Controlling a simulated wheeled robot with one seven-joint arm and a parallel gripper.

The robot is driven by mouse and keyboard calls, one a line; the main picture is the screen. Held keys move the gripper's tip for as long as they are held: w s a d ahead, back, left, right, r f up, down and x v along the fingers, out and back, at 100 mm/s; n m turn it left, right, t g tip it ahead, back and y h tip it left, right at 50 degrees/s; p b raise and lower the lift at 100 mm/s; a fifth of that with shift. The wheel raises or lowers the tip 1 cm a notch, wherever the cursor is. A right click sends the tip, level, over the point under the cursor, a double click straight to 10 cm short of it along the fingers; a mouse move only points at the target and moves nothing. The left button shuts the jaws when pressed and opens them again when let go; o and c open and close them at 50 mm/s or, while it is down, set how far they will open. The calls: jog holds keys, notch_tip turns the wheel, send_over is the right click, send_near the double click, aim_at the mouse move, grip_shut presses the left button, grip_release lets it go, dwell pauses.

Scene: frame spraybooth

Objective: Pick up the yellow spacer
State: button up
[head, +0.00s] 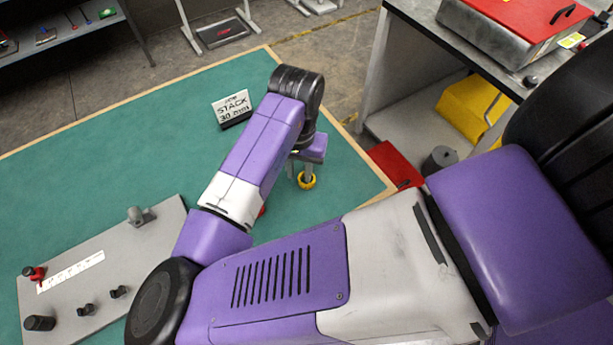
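The yellow spacer (307,182) is a small ring on the green table top, towards the table's right corner. My gripper (302,175) points down right at the spacer, with its fingertips at or just above the ring. My purple wrist hides the upper part of the gripper. The fingers are small in this view, and I cannot tell whether they touch or grip the spacer.
A small sign (232,106) stands behind my forearm. A grey fixture plate (100,270) with black knobs and a clamp lies at lower left. A bit of something red (262,211) shows beside my arm. The green table (110,150) is clear at left.

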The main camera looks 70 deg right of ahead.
jog(key=shift+f, duration=0.6)
grip_shut()
dwell(1.0)
